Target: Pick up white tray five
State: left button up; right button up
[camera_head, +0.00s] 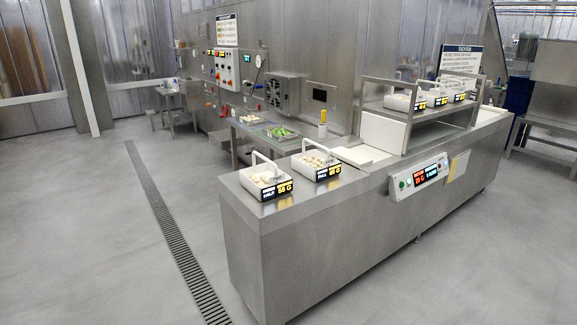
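Several white trays with upright handles are in view. One white tray (264,178) sits on the near left end of the steel counter, with pale pasta pieces in it and a black label with lit digits on its front. A second white tray (315,163) stands just behind and right of it, also filled and labelled. More white trays (400,101) stand in a row on the raised shelf (411,119) at the right. The label text is too small to tell which is tray five. Neither of my grippers is in view.
The long steel counter (320,225) carries a control panel (418,178) on its front. Behind it, a side table (270,131) holds a tray of green food. Open floor with a drain grate (166,227) lies left of the counter.

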aim_at(316, 165)
jog(key=i+l+u, duration=0.1)
jog(key=u, duration=0.3)
jog(key=i+l+u, duration=0.1)
jog(key=u, duration=0.35)
jog(key=i+l+u, duration=0.15)
jog(key=u, duration=0.25)
jog(key=l+u, duration=0.2)
jog(key=u, duration=0.2)
jog(key=i+l+u, duration=0.15)
jog(key=l+u, duration=0.35)
jog(key=l, duration=1.05)
jog(key=k+l+u, duration=0.1)
jog(key=l+u, duration=0.35)
jog(key=l, duration=1.7)
jog(key=k+l, duration=0.1)
jog(key=l, duration=0.55)
